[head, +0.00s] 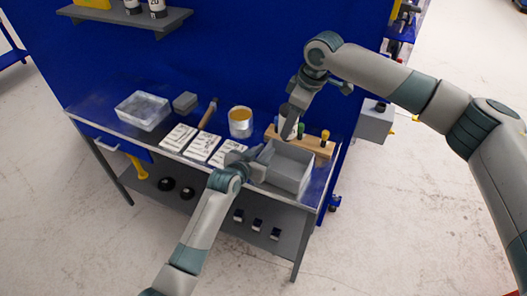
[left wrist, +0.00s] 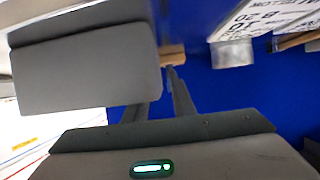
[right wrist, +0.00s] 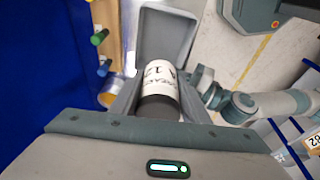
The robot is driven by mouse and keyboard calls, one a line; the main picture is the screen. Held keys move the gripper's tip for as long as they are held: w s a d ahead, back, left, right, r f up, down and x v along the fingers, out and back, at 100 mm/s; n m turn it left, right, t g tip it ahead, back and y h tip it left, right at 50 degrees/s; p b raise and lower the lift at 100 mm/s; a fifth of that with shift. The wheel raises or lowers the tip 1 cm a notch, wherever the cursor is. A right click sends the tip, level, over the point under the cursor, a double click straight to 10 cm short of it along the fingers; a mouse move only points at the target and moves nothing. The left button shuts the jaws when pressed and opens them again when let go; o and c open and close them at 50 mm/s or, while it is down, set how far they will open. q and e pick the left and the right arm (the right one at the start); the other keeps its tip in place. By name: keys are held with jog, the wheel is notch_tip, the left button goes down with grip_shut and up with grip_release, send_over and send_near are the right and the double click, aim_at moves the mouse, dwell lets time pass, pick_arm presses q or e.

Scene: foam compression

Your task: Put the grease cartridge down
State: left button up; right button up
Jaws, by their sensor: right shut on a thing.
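The grease cartridge (right wrist: 160,82) shows in the right wrist view, with a white label, black print and a dark end. My right gripper (right wrist: 158,100) is shut on it, one finger on each side. In the head view my right gripper (head: 289,128) is above the back left part of the open grey bin (head: 292,180). The cartridge is hard to make out there. The bin also shows beyond the cartridge in the right wrist view (right wrist: 165,35). My left gripper (head: 257,160) is beside the bin's left side. In the left wrist view its fingers (left wrist: 168,85) are partly hidden, and their opening is unclear.
A wooden rack (head: 325,146) with coloured-handled tools stands behind the bin. A yellow-topped tin (head: 240,122), a hammer (head: 208,113), white cards (head: 202,147) and a clear tub (head: 143,110) are on the bench to the left. A blue panel (head: 230,60) rises behind.

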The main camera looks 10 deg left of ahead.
aim_at(290, 136)
pick_arm(q)
grip_shut()
pick_arm(e)
jog(key=shift+m, duration=0.6)
jog(key=shift+d+x, duration=0.2)
jog(key=shift+x, duration=0.65)
jog(key=shift+d+x, duration=0.2)
jog(key=shift+x, duration=0.65)
jog(key=shift+d+x, duration=0.2)
jog(key=shift+x, duration=0.7)
jog(key=shift+s+f, duration=0.1)
jog(key=shift+s, duration=0.15)
